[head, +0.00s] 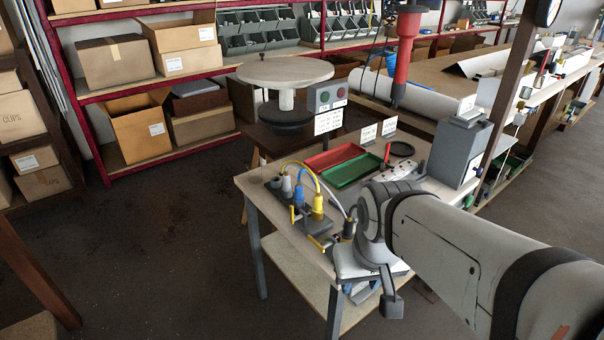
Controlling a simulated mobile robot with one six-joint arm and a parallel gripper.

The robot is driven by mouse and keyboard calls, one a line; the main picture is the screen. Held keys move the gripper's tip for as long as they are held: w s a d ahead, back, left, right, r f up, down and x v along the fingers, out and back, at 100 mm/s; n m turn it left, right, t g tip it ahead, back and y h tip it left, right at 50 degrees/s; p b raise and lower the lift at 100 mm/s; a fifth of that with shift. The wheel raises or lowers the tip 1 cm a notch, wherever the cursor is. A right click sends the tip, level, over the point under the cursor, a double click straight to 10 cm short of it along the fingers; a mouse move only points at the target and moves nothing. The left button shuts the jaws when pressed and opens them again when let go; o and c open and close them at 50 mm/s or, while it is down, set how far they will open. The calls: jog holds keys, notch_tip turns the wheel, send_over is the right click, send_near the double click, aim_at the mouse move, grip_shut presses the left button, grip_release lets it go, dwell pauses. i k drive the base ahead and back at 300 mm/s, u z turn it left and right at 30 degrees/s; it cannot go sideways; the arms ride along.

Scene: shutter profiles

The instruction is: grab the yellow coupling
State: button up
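The yellow coupling (318,205) stands upright on a dark fixture at the front left of the small workbench. A yellow hose (312,168) arcs into its top. A blue coupling (299,194) stands just left of it, and a black one (348,229) stands to its right, close to my wrist. My gripper (377,293) is at the right front corner of the bench, to the right of and nearer than the yellow coupling, apart from it. My own wrist partly hides it, and its opening cannot be made out.
Red and green trays (333,158) lie behind the couplings. A grey box (458,150) stands at the bench's right. A red and black tool (403,57) hangs above the bench. A white coupling (287,185) stands at the left. The floor (175,240) left of the bench is open.

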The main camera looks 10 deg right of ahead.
aim_at(317, 208)
jog(key=z, duration=3.05)
jog(key=k, duration=1.1)
jog(key=u, duration=2.15)
jog(key=i, duration=1)
jog(key=u, duration=0.1)
